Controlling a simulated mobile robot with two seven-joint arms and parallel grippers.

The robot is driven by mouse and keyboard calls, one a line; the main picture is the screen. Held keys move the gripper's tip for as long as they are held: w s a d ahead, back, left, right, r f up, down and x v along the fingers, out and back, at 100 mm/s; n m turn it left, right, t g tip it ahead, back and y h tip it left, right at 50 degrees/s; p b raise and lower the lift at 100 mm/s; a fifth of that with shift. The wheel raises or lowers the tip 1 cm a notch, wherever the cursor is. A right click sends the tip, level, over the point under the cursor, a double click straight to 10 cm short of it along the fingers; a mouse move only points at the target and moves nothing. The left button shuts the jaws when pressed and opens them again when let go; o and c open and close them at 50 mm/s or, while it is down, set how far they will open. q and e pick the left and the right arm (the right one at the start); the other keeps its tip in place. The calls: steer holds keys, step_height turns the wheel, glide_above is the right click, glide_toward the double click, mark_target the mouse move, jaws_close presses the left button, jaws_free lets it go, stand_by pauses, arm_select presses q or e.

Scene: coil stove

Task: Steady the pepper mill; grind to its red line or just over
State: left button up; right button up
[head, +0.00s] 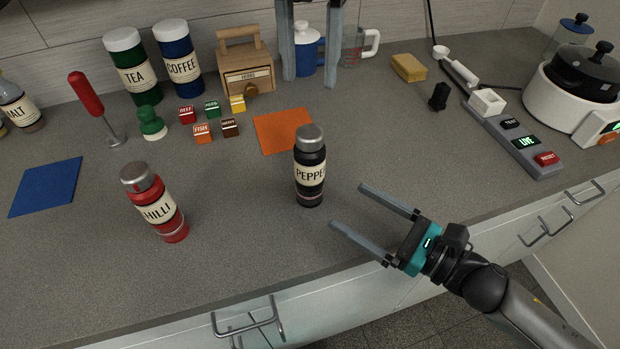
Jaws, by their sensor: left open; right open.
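The pepper mill (310,158) stands upright on the grey counter near the middle of the head view. It has a black body, a grey cap and a cream label, with a thin reddish line low on its body. My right gripper (347,206) is open and empty to the right of the mill, its fingers pointing left towards it and apart from it. My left gripper (311,82) shows only as two spread fingers hanging down at the top edge.
A red chilli mill (157,208) stands to the left, leaning in the picture. An orange mat (283,130) lies behind the pepper mill and a blue mat (47,186) far left. The counter's front edge is close.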

mark_target(321, 189)
steer(key=x, duration=1)
steer(key=shift+w+a, duration=0.25)
steer(key=shift+c, duration=0.3)
steer(key=c, duration=1.4)
steer(key=shift+c, duration=0.2)
stand_by(0.4)
